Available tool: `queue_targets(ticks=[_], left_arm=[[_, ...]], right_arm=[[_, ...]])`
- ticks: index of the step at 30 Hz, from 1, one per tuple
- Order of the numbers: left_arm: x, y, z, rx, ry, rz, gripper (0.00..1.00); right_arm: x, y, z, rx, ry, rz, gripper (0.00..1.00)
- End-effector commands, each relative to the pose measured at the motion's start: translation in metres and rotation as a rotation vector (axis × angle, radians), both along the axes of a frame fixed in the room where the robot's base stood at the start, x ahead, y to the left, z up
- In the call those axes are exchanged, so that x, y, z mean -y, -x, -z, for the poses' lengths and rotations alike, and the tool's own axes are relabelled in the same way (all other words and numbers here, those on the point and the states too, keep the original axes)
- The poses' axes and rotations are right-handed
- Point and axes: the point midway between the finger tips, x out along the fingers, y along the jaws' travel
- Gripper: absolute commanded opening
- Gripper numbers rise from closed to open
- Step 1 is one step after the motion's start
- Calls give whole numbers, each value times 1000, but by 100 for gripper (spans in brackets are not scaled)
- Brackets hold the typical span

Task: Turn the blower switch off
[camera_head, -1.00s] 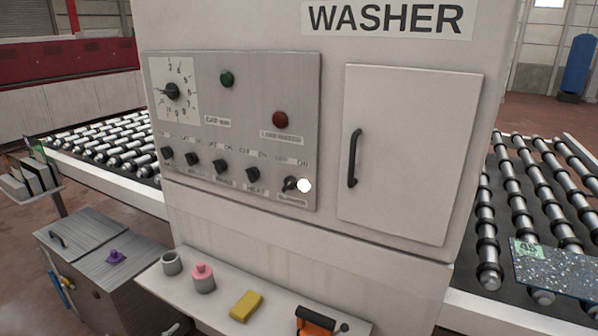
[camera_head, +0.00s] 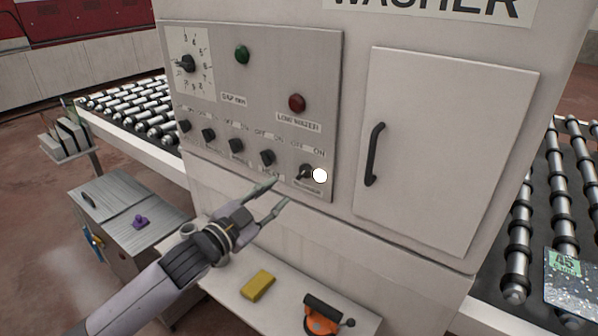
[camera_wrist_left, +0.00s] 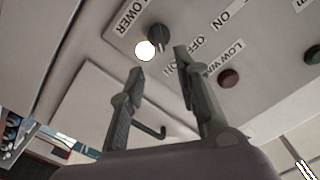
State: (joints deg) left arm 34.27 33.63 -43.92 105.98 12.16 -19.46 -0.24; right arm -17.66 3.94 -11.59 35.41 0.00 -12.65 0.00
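The blower switch (camera_head: 306,174) is the dark rotary knob at the lower right of the washer's grey control panel. A bright white disc (camera_head: 320,176) shows against its right side. In the left wrist view the switch (camera_wrist_left: 159,37) is beyond the fingertips, near a label reading "LOWER", its first letter cut off or unclear. I cannot tell surely which way it points. My left gripper (camera_head: 281,192) is open and empty, just left of and below the switch, apart from it. In the wrist view its two fingers (camera_wrist_left: 160,62) are spread below the switch. My right gripper is not in view.
Several similar knobs (camera_head: 237,146) line the panel to the left. A cabinet door with a black handle (camera_head: 375,154) is to the right. Below, a shelf holds a yellow block (camera_head: 257,285) and an orange-and-black tool (camera_head: 322,314). Roller conveyors flank the washer.

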Motion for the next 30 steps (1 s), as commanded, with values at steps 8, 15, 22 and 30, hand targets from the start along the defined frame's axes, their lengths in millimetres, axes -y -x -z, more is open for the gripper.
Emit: queue_targets(ticks=[8,15,22,30], left_arm=[[33,-44,-3,-1,1,0,30],[51,-70,-1,0,0,0,30],[58,-79,0,0,-1,1,30],[58,-79,1,1,-1,0,30]], right_arm=[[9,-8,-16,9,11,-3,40],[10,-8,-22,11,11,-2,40],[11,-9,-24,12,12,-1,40],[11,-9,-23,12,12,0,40]])
